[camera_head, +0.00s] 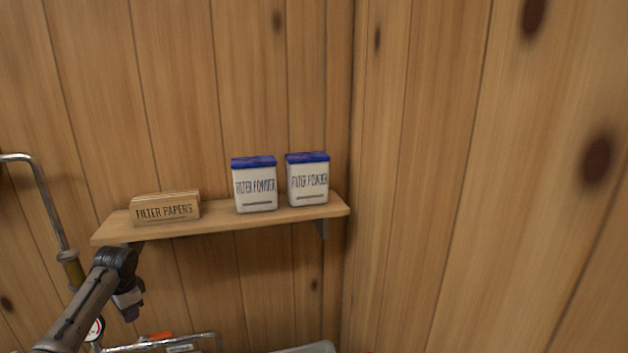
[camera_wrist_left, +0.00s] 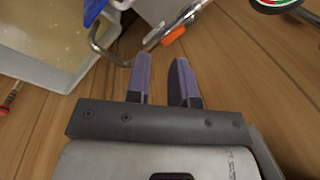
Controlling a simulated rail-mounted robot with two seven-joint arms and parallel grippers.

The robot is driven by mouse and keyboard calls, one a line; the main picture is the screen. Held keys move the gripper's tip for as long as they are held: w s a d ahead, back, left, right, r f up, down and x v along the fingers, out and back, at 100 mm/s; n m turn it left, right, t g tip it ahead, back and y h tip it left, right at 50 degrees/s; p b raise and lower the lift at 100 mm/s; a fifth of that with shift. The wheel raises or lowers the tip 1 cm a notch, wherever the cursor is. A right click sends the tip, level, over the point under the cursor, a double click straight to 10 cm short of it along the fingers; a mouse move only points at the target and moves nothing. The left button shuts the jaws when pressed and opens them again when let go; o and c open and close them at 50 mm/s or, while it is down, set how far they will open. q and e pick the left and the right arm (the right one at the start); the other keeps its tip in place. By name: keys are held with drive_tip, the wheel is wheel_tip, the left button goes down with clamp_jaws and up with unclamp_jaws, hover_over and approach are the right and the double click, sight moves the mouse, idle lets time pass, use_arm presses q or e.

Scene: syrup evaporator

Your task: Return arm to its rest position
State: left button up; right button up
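My left arm (camera_head: 80,310) reaches in from the lower left of the head view, below the shelf's left end. My left gripper (camera_head: 130,303) hangs at its end, small and partly hidden by the wrist. In the left wrist view the two purple-grey fingers of the left gripper (camera_wrist_left: 164,62) stand apart with bare wood showing between them, so it is open and empty. My right gripper shows in neither view.
A wooden shelf (camera_head: 222,220) carries a filter papers box (camera_head: 165,208) and two blue-lidded filter powder tubs (camera_head: 255,187) (camera_head: 308,182). A metal pipe (camera_head: 48,205) stands at left. The left wrist view shows a pan of yellowish liquid (camera_wrist_left: 45,35), an orange piece (camera_wrist_left: 174,36) and a dial (camera_wrist_left: 277,4).

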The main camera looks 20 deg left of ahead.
use_arm(q)
drive_tip(key=w+d+r+n+t+y, duration=0.1)
drive_tip(key=w+d+r+t+y, duration=0.2)
drive_tip(key=d+r, duration=0.4)
drive_tip(key=w+d+r+n+t+y, duration=0.1)
drive_tip(key=w+d+r+t, duration=0.35)
drive_tip(key=r, duration=0.45)
drive_tip(key=s+d+f+t, duration=0.1)
drive_tip(key=s+d+t, duration=0.25)
drive_tip(key=d, duration=1.15)
drive_tip(key=s+d+f+m+h, duration=0.2)
drive_tip(key=s+d+f+h, duration=0.2)
drive_tip(key=s+d+f, duration=0.8)
drive_tip(key=s+d+f+n+g+h, duration=0.1)
drive_tip(key=s+d+f+g, duration=0.25)
drive_tip(key=s+f, duration=0.9)
drive_tip(key=s+d+f+n+g+h, duration=0.15)
drive_tip(key=s+f+g, duration=0.25)
drive_tip(key=s+f, duration=0.8)
drive_tip(key=w+p+v, duration=0.2)
drive_tip(key=p+v, duration=0.7)
drive_tip(key=v, duration=0.1)
drive_tip(key=w+d+r+p+v, duration=0.1)
drive_tip(key=w+p+v, duration=0.1)
drive_tip(key=p+v, duration=0.7)
wheel_tip(320, 180, up, 3)
drive_tip(key=shift+s+d+f+m+y, duration=0.15)
drive_tip(key=shift+s+d+m+y, duration=0.1)
drive_tip(key=shift+m+y, duration=0.15)
